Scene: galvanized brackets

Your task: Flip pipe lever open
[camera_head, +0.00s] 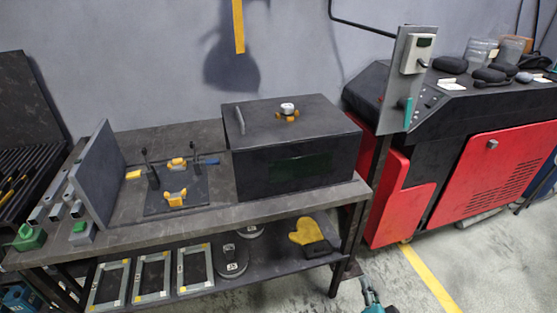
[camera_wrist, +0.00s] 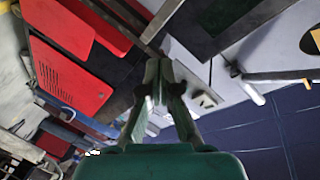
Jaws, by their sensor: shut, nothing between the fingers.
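I cannot tell for certain which part is the pipe lever. A teal handle (camera_head: 408,111) hangs on the upright grey panel (camera_head: 417,58), below a pale control box (camera_head: 416,54). On the bench, a small blue handle (camera_head: 210,162) lies at the back of a dark fixture plate with yellow parts. My gripper (camera_wrist: 158,70) shows in the wrist view with its green fingers together and nothing between them. In the head view only a teal part of my arm shows at the bottom edge, low in front of the panel and apart from it.
A dark box (camera_head: 297,155) stands on the bench (camera_head: 215,214). A red and black machine (camera_head: 497,165) stands at the right. The floor right of the bench is mostly clear.

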